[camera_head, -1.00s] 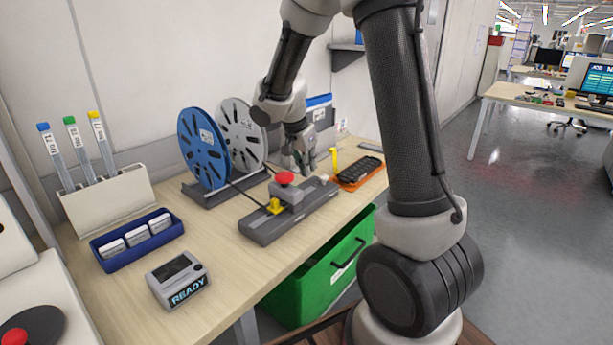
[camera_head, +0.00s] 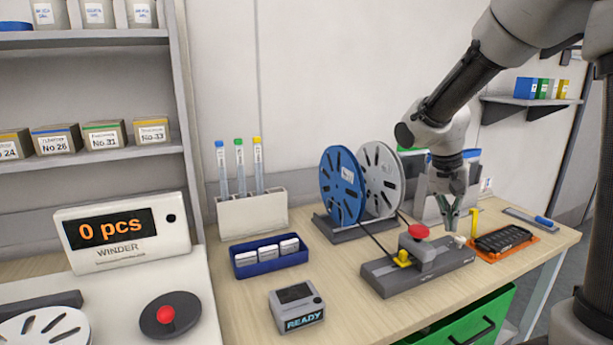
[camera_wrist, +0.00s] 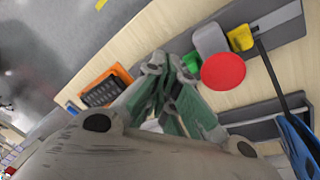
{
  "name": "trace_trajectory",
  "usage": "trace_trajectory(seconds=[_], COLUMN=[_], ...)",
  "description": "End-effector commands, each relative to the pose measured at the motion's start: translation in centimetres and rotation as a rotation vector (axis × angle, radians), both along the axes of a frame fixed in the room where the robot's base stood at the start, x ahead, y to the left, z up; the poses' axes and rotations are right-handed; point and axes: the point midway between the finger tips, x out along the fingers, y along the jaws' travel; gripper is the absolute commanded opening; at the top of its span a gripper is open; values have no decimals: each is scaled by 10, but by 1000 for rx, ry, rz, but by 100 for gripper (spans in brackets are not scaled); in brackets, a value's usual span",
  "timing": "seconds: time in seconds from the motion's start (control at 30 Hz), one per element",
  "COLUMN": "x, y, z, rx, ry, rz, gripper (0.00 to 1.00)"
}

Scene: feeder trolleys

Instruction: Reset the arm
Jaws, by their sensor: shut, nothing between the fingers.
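My gripper (camera_head: 450,220) hangs from my arm above the right part of the wooden bench, pointing down. Its green-padded fingers are together with nothing between them, and they also show in the wrist view (camera_wrist: 180,110). It is above and behind the grey fixture (camera_head: 385,277), which has a red button (camera_head: 418,231) and a yellow part (camera_head: 402,259). In the wrist view the red button (camera_wrist: 223,71) lies just right of the fingers. I cannot tell the exact height of the fingertips above the bench.
Blue and white reels (camera_head: 342,185) stand behind the fixture. An orange tray (camera_head: 486,256) with a black part lies to its right. A READY box (camera_head: 296,306), a blue tray (camera_head: 241,271) and a winder (camera_head: 122,233) are on the left. A green bin (camera_head: 470,319) sits under the bench.

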Motion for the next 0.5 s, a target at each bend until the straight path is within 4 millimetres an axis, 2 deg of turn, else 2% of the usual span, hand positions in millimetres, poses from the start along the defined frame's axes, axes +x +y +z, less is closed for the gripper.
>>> trace_trajectory(seconds=[0.13,0.3,0.4,0.5], x=[-59,-131,-167,-191], y=[-3,-4,-4,-5], z=[19,43,54,63], rx=[73,152,175,183], ry=[62,23,-50,-136], rz=[282,542,610,593], gripper=[0,0,0,0])
